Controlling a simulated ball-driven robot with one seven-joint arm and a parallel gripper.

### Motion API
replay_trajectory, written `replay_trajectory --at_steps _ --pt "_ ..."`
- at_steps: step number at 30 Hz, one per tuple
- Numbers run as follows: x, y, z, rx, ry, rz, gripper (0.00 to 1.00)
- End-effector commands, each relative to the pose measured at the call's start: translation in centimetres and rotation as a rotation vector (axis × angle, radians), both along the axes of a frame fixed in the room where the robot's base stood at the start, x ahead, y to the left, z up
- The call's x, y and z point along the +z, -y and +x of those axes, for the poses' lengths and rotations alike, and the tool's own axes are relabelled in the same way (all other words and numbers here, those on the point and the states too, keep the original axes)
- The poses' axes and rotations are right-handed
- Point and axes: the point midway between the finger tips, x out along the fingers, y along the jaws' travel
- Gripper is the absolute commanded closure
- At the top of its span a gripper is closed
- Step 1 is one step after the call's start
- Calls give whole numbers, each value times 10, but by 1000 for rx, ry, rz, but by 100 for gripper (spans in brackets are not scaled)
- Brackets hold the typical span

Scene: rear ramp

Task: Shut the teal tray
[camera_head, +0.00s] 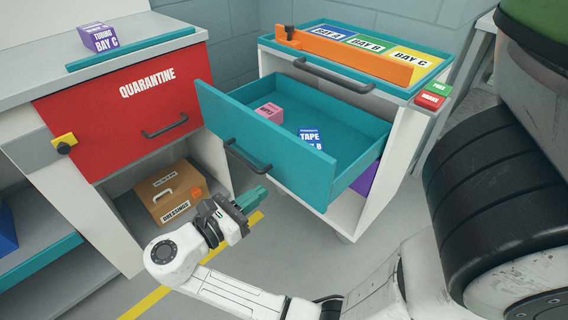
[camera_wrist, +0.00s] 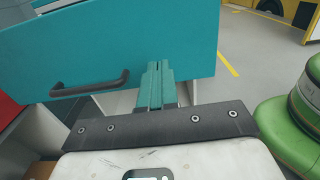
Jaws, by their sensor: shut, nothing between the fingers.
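The teal tray (camera_head: 340,160) is a drawer pulled well out of the white trolley in the head view. Its front panel (camera_wrist: 150,45) fills the upper left of the wrist view, with a dark handle (camera_wrist: 90,84) to the left of my fingers. A pink box (camera_head: 269,112) and a blue-and-white box labelled TAPE (camera_head: 310,138) lie inside it. My gripper (camera_head: 253,197) is shut and empty, low in front of the tray's front panel. In the wrist view, the fingertips (camera_wrist: 154,80) overlap the panel's lower part; I cannot tell whether they touch it.
The trolley top (camera_head: 345,55) carries blue, green and yellow bay areas behind an orange bar (camera_head: 345,59). A red QUARANTINE drawer (camera_head: 125,108) is shut at the left, above a cardboard box (camera_head: 172,192). Grey floor (camera_head: 275,245) is free around my arm.

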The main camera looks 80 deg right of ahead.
Motion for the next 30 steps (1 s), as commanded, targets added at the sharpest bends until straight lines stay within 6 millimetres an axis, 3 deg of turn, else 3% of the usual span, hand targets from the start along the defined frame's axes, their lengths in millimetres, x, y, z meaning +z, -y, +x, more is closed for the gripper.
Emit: replay_trajectory --at_steps 1,17,18,24,30 --pt "7 3 -1 -3 -4 -1 100" --pt "6 23 -14 -3 -2 0 100" --pt "-2 31 -20 -5 1 1 100" --pt "-1 59 -37 -3 2 -1 100" --pt "-1 74 -45 -1 1 -1 100"
